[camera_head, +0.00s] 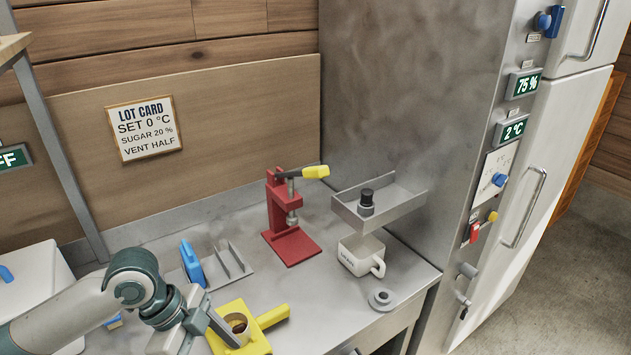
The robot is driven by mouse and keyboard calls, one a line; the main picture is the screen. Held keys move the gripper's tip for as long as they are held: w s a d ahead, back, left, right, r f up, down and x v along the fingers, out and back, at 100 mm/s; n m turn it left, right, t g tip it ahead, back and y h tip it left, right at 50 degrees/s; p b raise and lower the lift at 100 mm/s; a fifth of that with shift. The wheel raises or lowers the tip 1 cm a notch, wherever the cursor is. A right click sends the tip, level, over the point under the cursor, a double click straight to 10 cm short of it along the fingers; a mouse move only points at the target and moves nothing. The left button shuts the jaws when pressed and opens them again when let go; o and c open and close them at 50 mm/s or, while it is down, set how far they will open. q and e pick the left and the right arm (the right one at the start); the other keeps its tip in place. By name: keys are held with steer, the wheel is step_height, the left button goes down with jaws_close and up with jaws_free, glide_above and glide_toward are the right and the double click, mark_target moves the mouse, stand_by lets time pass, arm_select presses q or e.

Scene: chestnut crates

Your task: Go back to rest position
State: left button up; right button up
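My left arm comes in from the lower left, and its gripper (213,327) is low over the metal bench, beside a yellow holder (262,345) with a handle pointing right. A small round cup with brown contents (238,324) sits in the holder. The fingers overlap the holder's left side in the picture; I cannot tell whether they touch it, or whether they are open or shut. My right gripper is not in view.
A red press (290,245) with a yellow-tipped lever stands mid-bench. A white mug (352,262) is below a grey tray (384,212) on the cabinet. A grey ring (381,300), a blue-handled tool (191,262) and a slotted rack (233,268) are nearby. A lot card (144,128) hangs behind.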

arm_select(q)
steer(key=s+d+f+n+t, duration=0.45)
steer(key=d+f+n, duration=0.2)
steer(key=f, duration=0.35)
steer(key=s+a+f+n+y, duration=0.2)
steer(key=s+a+f+n, duration=0.2)
steer(key=s+a+n, duration=0.25)
steer(key=s+a+f+n+y, duration=0.3)
steer(key=s+a+f+n, duration=0.25)
steer(key=s, duration=0.25)
step_height(320, 180, down, 31)
steer(key=m+g+b, duration=0.1)
steer(key=g+b, duration=0.1)
steer(key=b, duration=0.1)
steer(key=s+a+f+g+b, duration=0.1)
steer(key=s+a+f+b, duration=0.2)
steer(key=s+f, duration=1.5)
step_height(320, 180, down, 2)
steer(key=shift+s+f, duration=0.15)
steer(key=shift+s, duration=0.25)
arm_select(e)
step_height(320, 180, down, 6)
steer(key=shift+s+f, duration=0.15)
